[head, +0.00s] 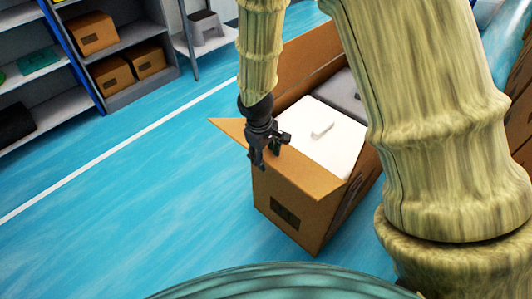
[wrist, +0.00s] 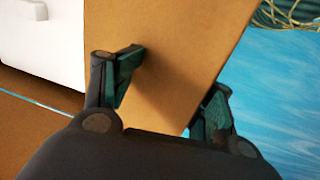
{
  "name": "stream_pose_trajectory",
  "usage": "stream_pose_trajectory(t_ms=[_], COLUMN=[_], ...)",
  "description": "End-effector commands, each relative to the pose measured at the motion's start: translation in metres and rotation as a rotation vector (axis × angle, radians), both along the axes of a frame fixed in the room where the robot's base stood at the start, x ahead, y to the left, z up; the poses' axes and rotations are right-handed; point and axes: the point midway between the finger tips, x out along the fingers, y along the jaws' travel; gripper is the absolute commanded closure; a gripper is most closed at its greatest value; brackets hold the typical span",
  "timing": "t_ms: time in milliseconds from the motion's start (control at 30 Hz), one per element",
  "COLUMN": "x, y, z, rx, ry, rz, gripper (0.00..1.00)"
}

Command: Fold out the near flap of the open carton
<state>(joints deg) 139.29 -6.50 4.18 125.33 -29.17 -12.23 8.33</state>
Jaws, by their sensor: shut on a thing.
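The open carton (head: 325,215) stands on the blue floor in the middle of the head view, with a white item (head: 325,135) inside. Its near flap (head: 305,175) is a brown panel along the near top edge. The flap also fills the middle of the wrist view (wrist: 180,55). My gripper (head: 262,153) is at the left part of this flap and is shut on it. In the wrist view my gripper's fingers (wrist: 168,98) stand apart with the brown board between them. Their exact contact with the board is partly hidden.
A side flap (head: 228,127) sticks out to the left of the carton. A grey item (head: 345,88) lies behind the white one. Shelves with boxes (head: 92,33) stand at the upper left. Blue floor (head: 130,200) left of the carton is free.

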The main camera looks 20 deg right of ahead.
Motion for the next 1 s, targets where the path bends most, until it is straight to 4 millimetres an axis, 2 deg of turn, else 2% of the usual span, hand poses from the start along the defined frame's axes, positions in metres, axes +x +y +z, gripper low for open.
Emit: stream_pose_trajectory(t_ms=[267, 433, 500, 1000], x=[0.0, 0.0, 0.0, -0.005], y=[0.0, 0.002, 0.003, 0.012], z=[0.001, 0.011, 0.019, 0.09], rx=[0.001, 0.001, 0.002, 0.001], ry=[0.001, -0.002, -0.004, -0.004], rz=[0.001, 0.0, 0.0, 0.0], gripper=[0.66, 0.7, 0.72, 0.72])
